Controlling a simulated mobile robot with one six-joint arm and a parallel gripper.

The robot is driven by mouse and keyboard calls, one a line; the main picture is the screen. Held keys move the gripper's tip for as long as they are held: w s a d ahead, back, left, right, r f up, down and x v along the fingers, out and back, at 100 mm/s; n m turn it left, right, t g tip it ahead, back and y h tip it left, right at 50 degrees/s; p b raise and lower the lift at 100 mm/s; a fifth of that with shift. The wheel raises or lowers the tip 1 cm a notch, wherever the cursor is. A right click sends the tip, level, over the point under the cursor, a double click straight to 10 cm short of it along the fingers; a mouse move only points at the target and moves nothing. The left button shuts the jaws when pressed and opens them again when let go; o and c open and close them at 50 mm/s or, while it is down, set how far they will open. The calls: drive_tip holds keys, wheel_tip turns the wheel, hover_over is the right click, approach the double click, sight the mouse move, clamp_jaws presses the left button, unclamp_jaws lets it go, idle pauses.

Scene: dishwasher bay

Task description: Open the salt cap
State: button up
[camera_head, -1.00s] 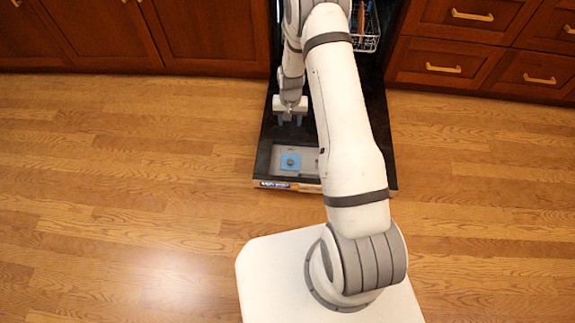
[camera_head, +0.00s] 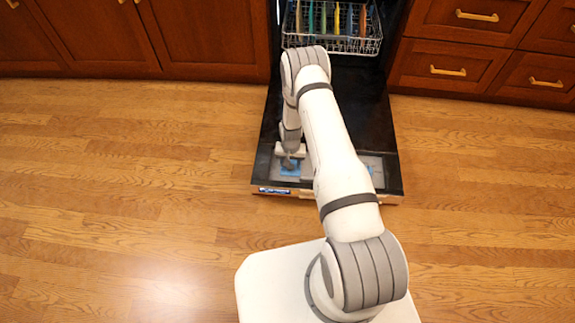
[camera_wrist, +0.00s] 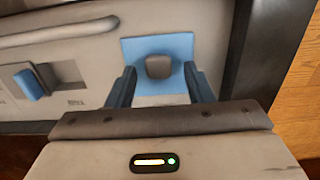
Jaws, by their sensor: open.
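The salt cap (camera_wrist: 158,66) is a small dark grey knob on a light blue square plate (camera_wrist: 158,46), set in the grey panel of the open dishwasher door. In the head view the blue plate (camera_head: 289,172) shows partly beneath my gripper (camera_head: 290,161), with the cap hidden or hard to make out. In the wrist view my gripper (camera_wrist: 160,77) is open, with one blue-grey finger on each side of the cap. A gap shows between each finger and the cap. I cannot tell the height of the fingertips over the plate.
A blue tab (camera_wrist: 30,83) sits in a grey recess left of the cap in the wrist view. The black door (camera_head: 352,112) lies open over the wooden floor (camera_head: 130,180). A dish rack (camera_head: 330,45) with several coloured plates stands inside the dishwasher.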

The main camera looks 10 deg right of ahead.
drive_tip(key=shift+f, duration=0.15)
drive_tip(key=shift+c, duration=0.4)
clamp_jaws()
